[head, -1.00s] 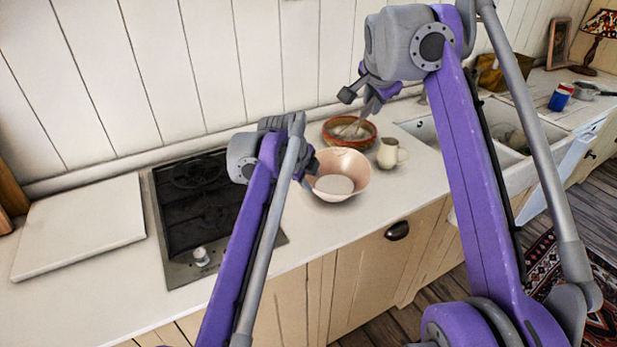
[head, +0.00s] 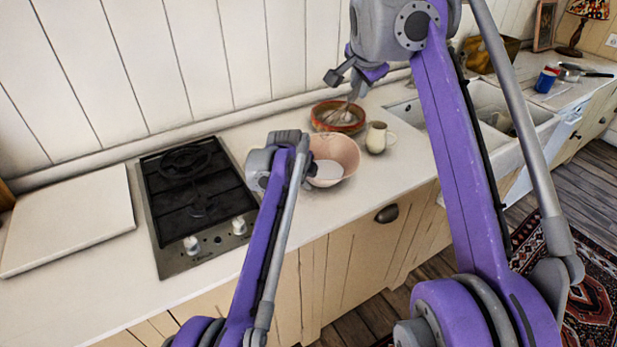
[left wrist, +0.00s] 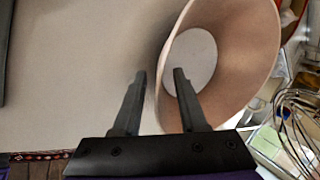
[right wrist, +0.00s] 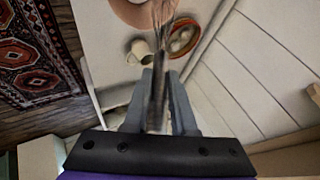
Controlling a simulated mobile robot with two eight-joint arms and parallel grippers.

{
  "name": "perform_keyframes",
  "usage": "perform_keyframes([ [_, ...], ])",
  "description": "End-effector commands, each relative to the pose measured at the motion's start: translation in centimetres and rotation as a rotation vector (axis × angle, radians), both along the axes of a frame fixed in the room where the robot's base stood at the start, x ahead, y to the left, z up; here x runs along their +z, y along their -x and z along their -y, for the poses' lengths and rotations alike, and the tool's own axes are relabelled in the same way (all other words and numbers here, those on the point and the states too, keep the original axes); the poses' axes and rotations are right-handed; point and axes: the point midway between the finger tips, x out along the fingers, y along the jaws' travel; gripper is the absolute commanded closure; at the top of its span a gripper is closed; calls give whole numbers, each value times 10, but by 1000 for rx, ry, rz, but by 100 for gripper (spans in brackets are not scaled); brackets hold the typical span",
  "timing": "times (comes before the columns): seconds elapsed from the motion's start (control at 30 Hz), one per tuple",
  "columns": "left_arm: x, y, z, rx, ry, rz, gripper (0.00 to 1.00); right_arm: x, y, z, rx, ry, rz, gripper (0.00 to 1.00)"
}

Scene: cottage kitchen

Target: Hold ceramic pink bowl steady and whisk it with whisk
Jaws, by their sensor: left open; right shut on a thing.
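The pink bowl (head: 341,151) stands upright on the white counter, with a pale white content in its bottom. In the left wrist view the pink bowl (left wrist: 240,75) fills the upper right. My left gripper (left wrist: 158,72) is open at its rim; one finger overlaps the bowl's inside and the other shows outside the wall. I cannot tell whether they touch it. My right gripper (right wrist: 158,78) is shut on the whisk (right wrist: 162,18), whose wires point away from it. The whisk (left wrist: 297,122) also shows in the left wrist view, apart from the pink bowl.
A brown-orange bowl (head: 322,121) stands behind the pink bowl, and a cream jug (head: 376,138) stands to its right. A gas cooktop (head: 165,225) and a white board (head: 70,222) lie left. The sink (head: 471,165) is right. The front counter strip is clear.

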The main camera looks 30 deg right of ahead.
Motion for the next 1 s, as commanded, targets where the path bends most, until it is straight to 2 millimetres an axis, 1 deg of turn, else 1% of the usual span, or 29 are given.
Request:
perform_keyframes([
  [0.07, 0, 0, 0, 0, 0, 0, 58, 0, 0, 0, 0, 0, 0, 100],
  [0.2, 0, 0, 0, 0, 0, 0, 84, 0, 0, 0, 0, 0, 0, 100],
  [0.3, 0, 0, 0, 0, 0, 0, 100, 0, 0, 0, 0, 0, 0, 100],
  [1.0, 0, 0, -1, 1, -1, -2, 100, 0, 0, 0, 0, 0, 0, 100],
])
